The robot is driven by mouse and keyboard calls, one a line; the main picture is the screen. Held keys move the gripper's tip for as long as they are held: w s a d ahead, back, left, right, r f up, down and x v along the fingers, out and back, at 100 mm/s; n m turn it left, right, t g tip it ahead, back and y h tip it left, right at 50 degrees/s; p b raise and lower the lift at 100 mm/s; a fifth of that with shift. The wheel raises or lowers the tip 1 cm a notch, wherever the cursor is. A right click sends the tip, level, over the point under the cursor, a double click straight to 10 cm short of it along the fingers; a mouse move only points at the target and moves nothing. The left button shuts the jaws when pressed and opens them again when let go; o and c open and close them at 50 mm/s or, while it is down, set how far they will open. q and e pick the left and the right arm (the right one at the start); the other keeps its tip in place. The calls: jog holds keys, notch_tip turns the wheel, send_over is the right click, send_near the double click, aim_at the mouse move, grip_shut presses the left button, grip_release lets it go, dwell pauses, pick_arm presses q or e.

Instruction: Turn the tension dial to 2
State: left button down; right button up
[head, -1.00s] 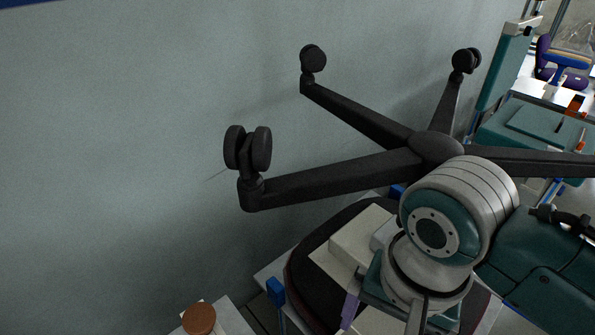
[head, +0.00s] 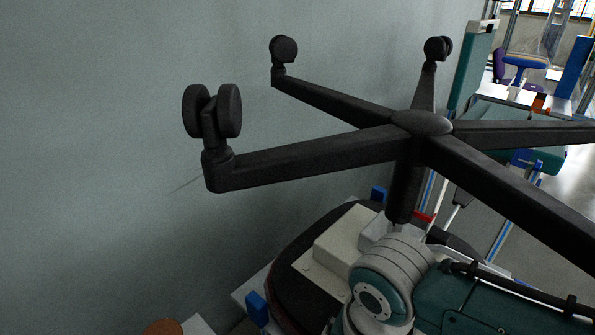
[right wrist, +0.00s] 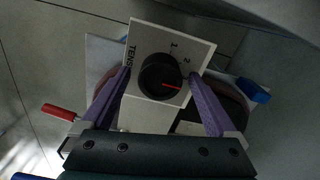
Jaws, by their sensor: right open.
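The tension dial (right wrist: 157,74) is a round black knob with a red pointer line, on a white plate (right wrist: 143,33) marked "TENS", 1 and 2. The red line points to the right in the right wrist view, below the 2 rather than at it. My right gripper (right wrist: 160,77) is open, its purple fingers on either side of the dial; I cannot tell if they touch it. An upturned chair with a black star base (head: 422,122) shows in the head view, with a pale box (head: 345,237) on its underside. The dial is hidden there. My left gripper is not in view.
The base's legs and casters (head: 229,110) spread above and around my right arm. A grey wall (head: 100,150) stands close at the left. A red-handled tool (right wrist: 60,112) and a blue block (right wrist: 254,90) show in the wrist view.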

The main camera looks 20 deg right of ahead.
jog(key=shift+c, duration=0.2)
jog(key=c, duration=1.3)
